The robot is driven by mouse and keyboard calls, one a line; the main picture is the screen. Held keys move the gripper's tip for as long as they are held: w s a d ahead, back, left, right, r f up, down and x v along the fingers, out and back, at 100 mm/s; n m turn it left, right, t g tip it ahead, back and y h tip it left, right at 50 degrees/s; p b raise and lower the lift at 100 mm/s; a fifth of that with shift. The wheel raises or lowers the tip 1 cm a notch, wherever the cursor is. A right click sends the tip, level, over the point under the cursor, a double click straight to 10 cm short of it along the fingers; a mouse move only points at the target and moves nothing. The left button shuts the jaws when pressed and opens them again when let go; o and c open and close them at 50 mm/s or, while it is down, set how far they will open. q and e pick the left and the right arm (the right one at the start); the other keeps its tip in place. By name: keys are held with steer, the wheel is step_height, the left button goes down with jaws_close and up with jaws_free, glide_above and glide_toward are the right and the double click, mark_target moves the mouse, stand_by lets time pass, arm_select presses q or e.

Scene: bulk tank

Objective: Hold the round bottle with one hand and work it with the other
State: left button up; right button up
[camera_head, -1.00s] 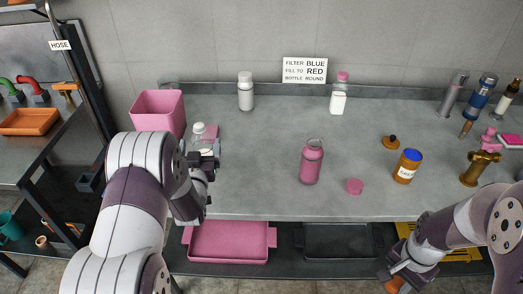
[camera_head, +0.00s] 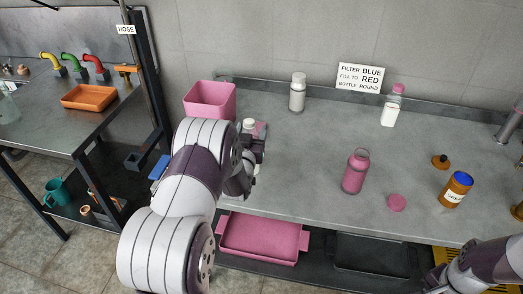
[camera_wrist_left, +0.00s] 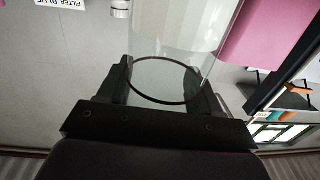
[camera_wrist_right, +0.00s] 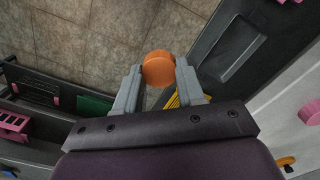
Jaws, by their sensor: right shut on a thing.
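A clear bottle with a white cap (camera_head: 249,125) stands at the left of the grey counter, partly hidden by my left arm. My left gripper (camera_head: 258,150) is beside it. In the left wrist view the clear round wall (camera_wrist_left: 180,40) with a dark ring lies between the spread fingers of that gripper (camera_wrist_left: 165,85); no clear squeeze shows. My right gripper (camera_wrist_right: 159,85) is shut on an orange round piece (camera_wrist_right: 159,68), held over the floor in front of the counter. In the head view only part of the right arm shows, at the lower right corner.
A pink bottle (camera_head: 356,172), pink cap (camera_head: 397,202) and amber jar (camera_head: 456,189) stand on the counter (camera_head: 310,190). A white bottle (camera_head: 297,92), pink-capped bottle (camera_head: 392,106) and sign (camera_head: 363,79) are behind. A pink tub (camera_head: 210,99) is left; a pink tray (camera_head: 262,238) is below.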

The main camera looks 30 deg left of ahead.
arm_select(q)
steer(key=shift+c, duration=1.1)
steer(key=shift+r, duration=0.2)
steer(key=shift+r, duration=4.8)
arm_select(e)
steer(key=shift+r, duration=0.15)
